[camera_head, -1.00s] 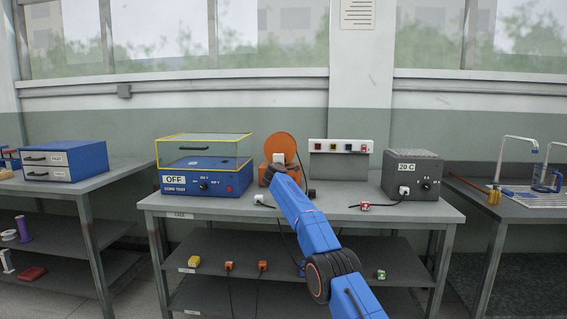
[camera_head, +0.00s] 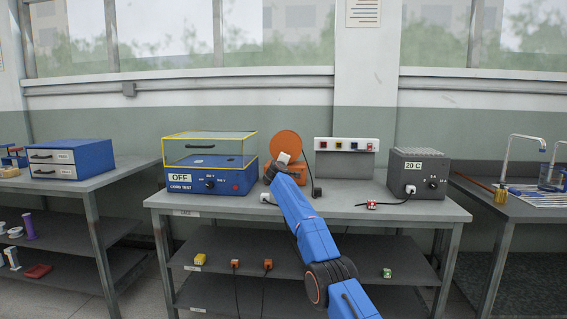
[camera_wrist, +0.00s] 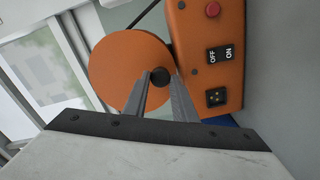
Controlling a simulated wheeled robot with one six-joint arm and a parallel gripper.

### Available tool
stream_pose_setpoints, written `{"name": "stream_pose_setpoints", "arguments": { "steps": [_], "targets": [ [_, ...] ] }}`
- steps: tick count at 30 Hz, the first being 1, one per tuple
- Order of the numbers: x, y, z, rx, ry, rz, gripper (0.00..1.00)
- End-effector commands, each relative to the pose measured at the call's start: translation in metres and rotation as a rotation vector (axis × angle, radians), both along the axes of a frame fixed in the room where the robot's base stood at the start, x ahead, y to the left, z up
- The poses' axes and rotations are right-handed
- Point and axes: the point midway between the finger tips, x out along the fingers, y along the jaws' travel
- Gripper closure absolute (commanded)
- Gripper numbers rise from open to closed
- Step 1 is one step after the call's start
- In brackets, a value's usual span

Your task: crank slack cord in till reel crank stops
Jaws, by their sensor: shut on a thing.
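The orange reel disc (camera_head: 286,146) stands upright on its orange base box (camera_head: 298,172) on the middle bench. In the wrist view the reel disc (camera_wrist: 120,70) fills the middle left, and the base box (camera_wrist: 207,50) shows a red button, an OFF/ON switch and a socket. My gripper (camera_wrist: 162,82) is shut on the dark round crank knob (camera_wrist: 160,76) in front of the disc. A black cord (camera_wrist: 146,14) runs up from the reel. In the head view my gripper (camera_head: 282,160) is at the disc's lower front, and the knob is hidden.
A blue test box (camera_head: 210,180) with a clear lid stands left of the reel. A white socket panel (camera_head: 346,146) and a grey 20 C box (camera_head: 418,170) stand to the right. Plugs and cords lie near the bench's front edge (camera_head: 330,216).

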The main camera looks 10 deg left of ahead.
Motion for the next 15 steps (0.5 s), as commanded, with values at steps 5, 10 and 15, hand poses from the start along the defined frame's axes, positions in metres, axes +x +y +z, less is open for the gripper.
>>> {"name": "stream_pose_setpoints", "arguments": {
  "steps": [5, 10, 15],
  "targets": [
    [-0.0003, 0.0037, -0.0042, -0.001, 0.005, 0.002, 1.0],
    [-0.0003, 0.0034, -0.0039, -0.002, 0.004, 0.003, 0.57],
    [-0.0001, 0.0029, -0.0039, -0.002, 0.005, 0.002, 0.57]
  ]
}}
